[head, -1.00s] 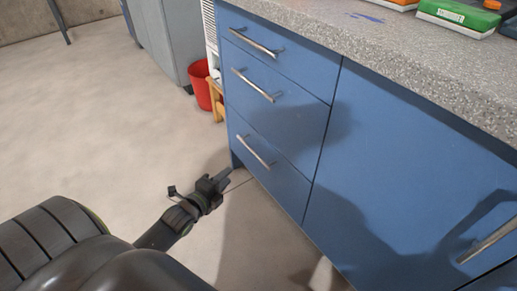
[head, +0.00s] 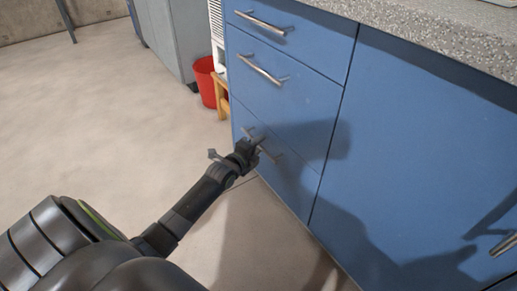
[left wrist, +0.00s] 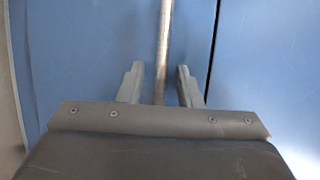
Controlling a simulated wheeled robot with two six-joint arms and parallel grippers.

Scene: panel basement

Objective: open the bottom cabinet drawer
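The blue bottom drawer (head: 300,185) of the cabinet is closed, with its front flush with the rest. Its metal bar handle (head: 270,152) is partly hidden behind my left gripper (head: 257,146) in the head view. In the left wrist view the handle (left wrist: 163,50) runs up the picture and passes between the two separated fingers of my left gripper (left wrist: 160,85). There is a gap on each side of the bar, so the gripper is open around the line of the handle. I cannot tell how deep the bar sits between the fingers. My right gripper is not in view.
Two closed drawers with bar handles, the top (head: 285,35) and the middle (head: 290,95), are above. A blue door (head: 420,150) is to the right, under a grey speckled countertop (head: 450,35). A red bucket (head: 206,85) stands behind the cabinet. The floor (head: 100,120) at left is clear.

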